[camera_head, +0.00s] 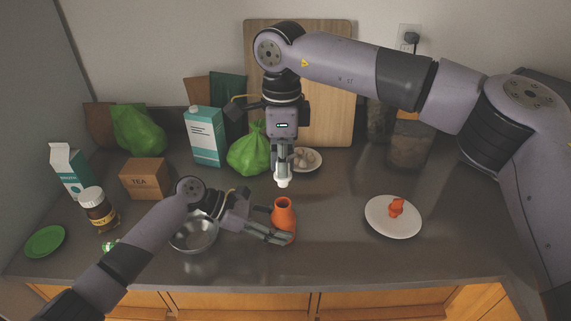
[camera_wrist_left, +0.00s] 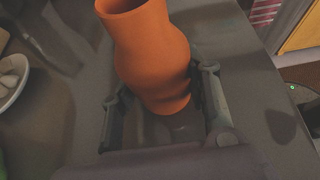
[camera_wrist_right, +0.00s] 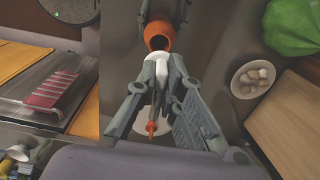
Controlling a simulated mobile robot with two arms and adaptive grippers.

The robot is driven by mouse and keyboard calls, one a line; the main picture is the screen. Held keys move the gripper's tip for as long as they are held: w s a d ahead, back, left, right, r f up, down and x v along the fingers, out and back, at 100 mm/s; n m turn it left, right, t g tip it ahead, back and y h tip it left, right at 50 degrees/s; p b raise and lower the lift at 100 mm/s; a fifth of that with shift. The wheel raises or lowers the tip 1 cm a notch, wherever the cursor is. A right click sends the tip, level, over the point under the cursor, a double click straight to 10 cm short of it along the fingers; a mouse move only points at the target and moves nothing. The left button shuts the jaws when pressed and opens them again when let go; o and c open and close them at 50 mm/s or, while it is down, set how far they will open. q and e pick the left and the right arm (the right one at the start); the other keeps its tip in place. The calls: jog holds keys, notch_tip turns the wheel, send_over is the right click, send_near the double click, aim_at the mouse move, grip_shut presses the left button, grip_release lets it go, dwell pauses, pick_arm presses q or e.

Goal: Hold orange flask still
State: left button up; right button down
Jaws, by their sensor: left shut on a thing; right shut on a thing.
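The orange flask (camera_head: 283,218) stands upright on the grey counter, its open mouth facing up. My left gripper (camera_head: 280,236) is shut on its lower body. In the left wrist view the flask (camera_wrist_left: 155,60) sits between the two fingers. My right gripper (camera_head: 283,172) points down above and just behind the flask, shut on a small white piece (camera_head: 283,183). In the right wrist view the white piece (camera_wrist_right: 168,62) shows beside the flask's dark mouth (camera_wrist_right: 158,42), apart from it as far as I can tell. Part of the flask is hidden by my left fingers.
A metal bowl (camera_head: 194,236) lies left of the flask, under my left arm. A white plate (camera_head: 378,226) with a small orange-red piece (camera_head: 396,207) is at the right. A bowl of pale pieces (camera_head: 307,161) and a green bag (camera_head: 248,152) are behind.

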aim_at(282, 185)
jog(key=shift+f, duration=0.1)
jog(key=shift+f, duration=2.8)
jog(key=shift+f, duration=0.95)
jog(key=c, duration=1.6)
grip_release()
jog(key=shift+c, duration=0.2)
jog(key=shift+r, duration=0.1)
notch_tip(282, 185, up, 12)
jog(key=shift+f, duration=0.1)
